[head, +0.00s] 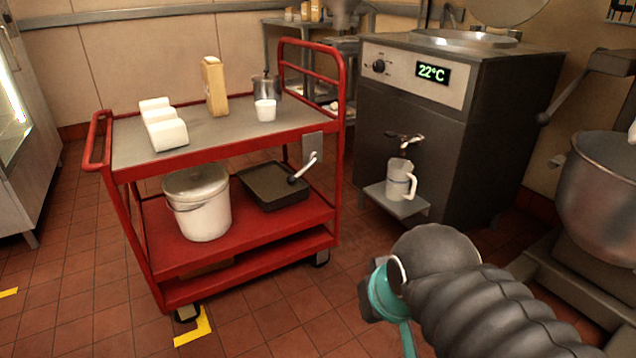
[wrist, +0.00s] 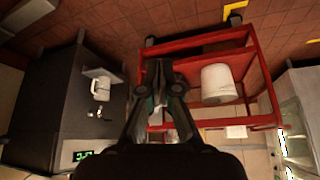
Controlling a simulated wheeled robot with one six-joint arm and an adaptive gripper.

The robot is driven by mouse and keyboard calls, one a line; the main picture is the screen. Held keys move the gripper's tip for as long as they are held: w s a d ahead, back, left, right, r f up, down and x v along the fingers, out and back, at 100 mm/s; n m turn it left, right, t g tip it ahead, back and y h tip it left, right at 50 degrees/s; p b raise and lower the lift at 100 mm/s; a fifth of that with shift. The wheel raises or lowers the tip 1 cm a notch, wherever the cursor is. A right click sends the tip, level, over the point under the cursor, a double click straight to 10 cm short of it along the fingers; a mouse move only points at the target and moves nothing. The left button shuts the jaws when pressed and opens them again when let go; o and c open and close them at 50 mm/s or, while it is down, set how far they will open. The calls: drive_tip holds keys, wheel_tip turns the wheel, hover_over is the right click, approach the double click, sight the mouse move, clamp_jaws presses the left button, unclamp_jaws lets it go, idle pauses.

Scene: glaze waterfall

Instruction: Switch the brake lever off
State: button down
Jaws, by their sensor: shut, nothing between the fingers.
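The brake lever (head: 302,168) is a pale handle with a white grip. It slants down to the left from a grey plate (head: 313,146) on the near right corner post of the red cart (head: 150,247). My gripper (wrist: 158,64) is shut and empty in the wrist view, where its fingers cover the near end of the cart (wrist: 262,56). I cannot make out the lever there. In the head view my dark ribbed arm is at the lower right, well apart from the lever, and the fingers are not clear.
The cart carries white containers, a carton (head: 215,87), a lidded bucket (head: 198,203) and a dark pan (head: 272,186). A dark machine (head: 470,130) showing 22°C stands to the right, with a jug (head: 400,180) on its shelf. Tiled floor (head: 290,318) lies clear before the cart.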

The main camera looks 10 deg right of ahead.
drive_tip(key=w+a+f+m+g+y+b, duration=0.15)
drive_tip(key=w+y, duration=0.25)
drive_tip(key=w, duration=0.7)
drive_tip(key=w+a+f+m+y+b, duration=0.1)
drive_tip(key=w+a+m+y+b, duration=0.15)
drive_tip(key=w, duration=0.95)
drive_tip(key=w+a+f+m+y+b, duration=0.15)
drive_tip(key=w+y, duration=0.25)
drive_tip(key=w, duration=0.7)
drive_tip(key=w+d+f+m+t+y+b, duration=0.1)
drive_tip(key=w+d+f+m+t+y, duration=0.2)
drive_tip(key=w, duration=0.4)
drive_tip(key=w+d+f+m+y+b, duration=0.1)
drive_tip(key=w+d+f+b, duration=0.2)
drive_tip(key=w, duration=0.5)
drive_tip(key=w+d+f+m+t+y, duration=0.1)
drive_tip(key=w+d+f+m+t, duration=0.2)
drive_tip(key=w+d+f+t, duration=0.3)
drive_tip(key=w+d+f, duration=0.2)
drive_tip(key=d+f, duration=0.3)
drive_tip(key=f, duration=0.1)
drive_tip(key=shift+d+t+b, duration=0.15)
drive_tip(key=shift+t+b, duration=0.2)
drive_tip(key=shift+b, duration=0.05)
drive_tip(key=shift+f+m, duration=0.1)
drive_tip(key=shift+m, duration=0.15)
